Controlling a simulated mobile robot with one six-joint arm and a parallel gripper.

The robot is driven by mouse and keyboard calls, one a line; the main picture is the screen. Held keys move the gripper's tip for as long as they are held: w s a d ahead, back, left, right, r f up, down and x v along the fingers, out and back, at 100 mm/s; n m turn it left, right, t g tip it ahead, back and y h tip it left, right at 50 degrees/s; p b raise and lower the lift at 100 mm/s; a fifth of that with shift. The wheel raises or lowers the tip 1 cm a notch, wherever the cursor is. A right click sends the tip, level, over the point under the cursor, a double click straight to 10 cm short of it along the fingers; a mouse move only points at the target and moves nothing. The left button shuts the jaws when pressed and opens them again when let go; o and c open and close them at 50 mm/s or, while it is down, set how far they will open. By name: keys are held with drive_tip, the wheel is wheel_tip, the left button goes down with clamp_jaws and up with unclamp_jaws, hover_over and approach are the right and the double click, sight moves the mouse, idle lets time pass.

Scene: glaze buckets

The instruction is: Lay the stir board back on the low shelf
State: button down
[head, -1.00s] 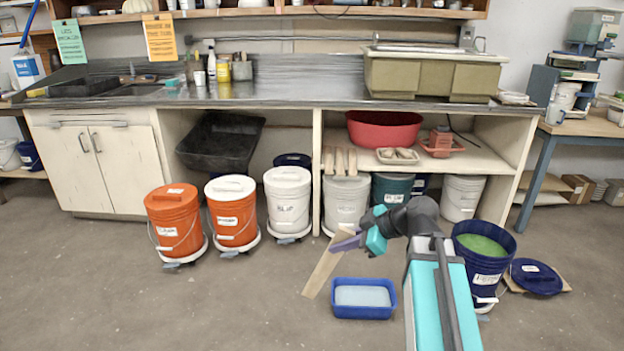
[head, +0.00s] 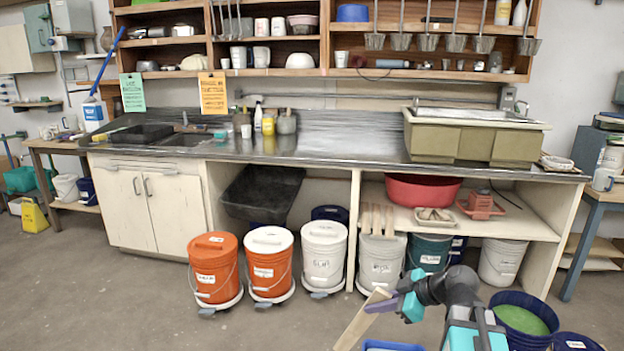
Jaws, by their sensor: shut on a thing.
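My gripper (head: 384,302) is in the lower right of the head view, shut on the stir board (head: 358,322), a flat pale wooden strip. The board hangs tilted, its lower end running out of the bottom of the picture. The low shelf (head: 510,221) is under the counter at the right, behind and above my gripper. Several similar wooden boards (head: 377,220) lie side by side at the shelf's left end, their ends over its front edge. The board in my gripper is apart from the shelf.
On the shelf stand a red basin (head: 422,190), a small tray (head: 435,217) and a reddish device (head: 480,206). Lidded buckets (head: 324,256) line the floor below. An open bucket of green glaze (head: 522,320) is right of my arm. A blue tub (head: 392,346) shows at the bottom edge.

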sight(378, 295)
drive_tip(key=shift+r+p, duration=1.75)
drive_tip(key=shift+p, duration=0.85)
drive_tip(key=d, duration=0.7)
drive_tip(key=shift+s, duration=0.2)
